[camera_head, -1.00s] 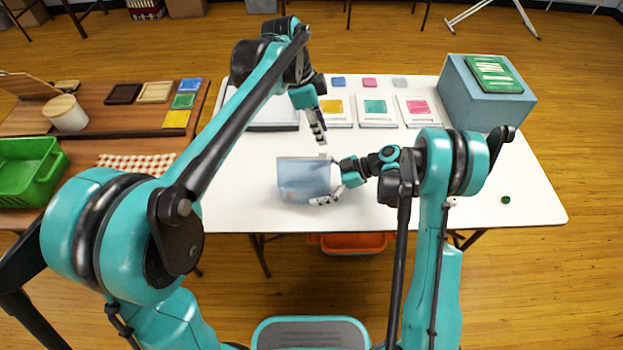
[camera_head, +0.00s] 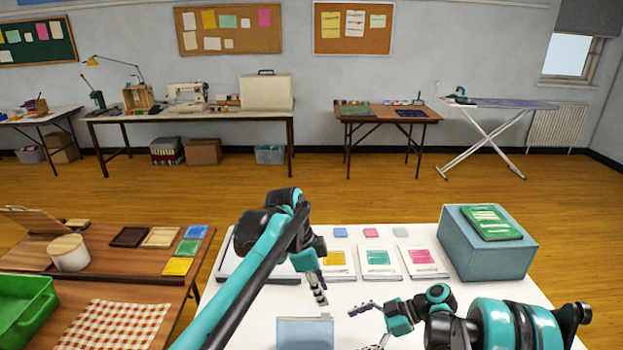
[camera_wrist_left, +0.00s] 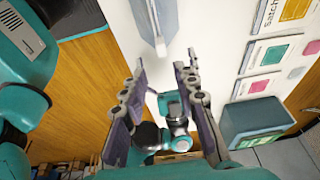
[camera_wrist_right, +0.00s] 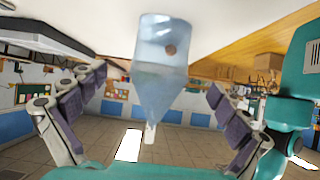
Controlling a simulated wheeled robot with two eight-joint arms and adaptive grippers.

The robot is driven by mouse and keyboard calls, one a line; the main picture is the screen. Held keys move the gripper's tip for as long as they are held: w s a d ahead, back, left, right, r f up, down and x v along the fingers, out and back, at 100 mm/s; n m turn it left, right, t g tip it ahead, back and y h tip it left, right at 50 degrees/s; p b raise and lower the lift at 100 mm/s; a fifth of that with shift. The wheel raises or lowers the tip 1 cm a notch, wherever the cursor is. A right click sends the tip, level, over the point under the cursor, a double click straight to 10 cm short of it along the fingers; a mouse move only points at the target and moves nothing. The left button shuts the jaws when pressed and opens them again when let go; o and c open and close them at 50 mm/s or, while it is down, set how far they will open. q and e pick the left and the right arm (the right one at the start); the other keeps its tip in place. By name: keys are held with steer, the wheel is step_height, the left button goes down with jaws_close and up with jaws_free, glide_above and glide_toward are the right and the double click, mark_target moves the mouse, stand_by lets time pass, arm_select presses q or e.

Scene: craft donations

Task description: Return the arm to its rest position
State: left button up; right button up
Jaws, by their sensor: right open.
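A translucent pale-blue bag (camera_head: 305,334) stands on the white table (camera_head: 345,297), cut off by the bottom edge of the head view. In the right wrist view the bag (camera_wrist_right: 160,65) shows with a narrow tip, between my spread fingers but touching neither. My right gripper (camera_head: 368,326) is open and empty, just right of the bag in the head view. My left gripper (camera_head: 319,290) is above the table, behind the bag. In the left wrist view its fingers (camera_wrist_left: 160,85) are apart with nothing held between them, and part of the bag (camera_wrist_left: 154,15) shows beyond.
White cards with yellow, teal (camera_head: 378,260) and pink patches lie at the table's back. A blue-grey box (camera_head: 490,260) with a green packet (camera_head: 490,222) stands back right. A wooden side table (camera_head: 110,245) with a green bin (camera_head: 25,310) is at left.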

steer(key=s+r+m+t+h, duration=0.3)
steer(key=s+r+m+h, duration=0.3)
steer(key=s+r+m, duration=0.25)
arm_select(q)
steer(key=s+a+f+n+t+y, duration=0.1)
steer(key=s+a+f+n+t, duration=0.2)
steer(key=s+a+n, duration=0.6)
steer(key=s+a+f+n+t+y, duration=0.2)
steer(key=s+a+f+n+t, duration=0.1)
steer(key=s+a+n, duration=0.6)
steer(key=shift+s+a+f+t, duration=0.4)
steer(key=shift+s+a+t, duration=0.3)
steer(key=shift+a, duration=0.4)
arm_select(e)
steer(key=s+d+r+m+t+h, duration=0.1)
steer(key=s+d+m+t+h, duration=0.1)
steer(key=s, duration=0.4)
steer(key=s+d+r+m+t+h, duration=0.1)
steer(key=s+d+m+t+h, duration=0.1)
steer(key=s+d+m+h, duration=0.2)
steer(key=s+m, duration=0.1)
steer(key=m, duration=0.2)
steer(key=shift+s+d+r, duration=0.15)
steer(key=shift+s+r, duration=0.2)
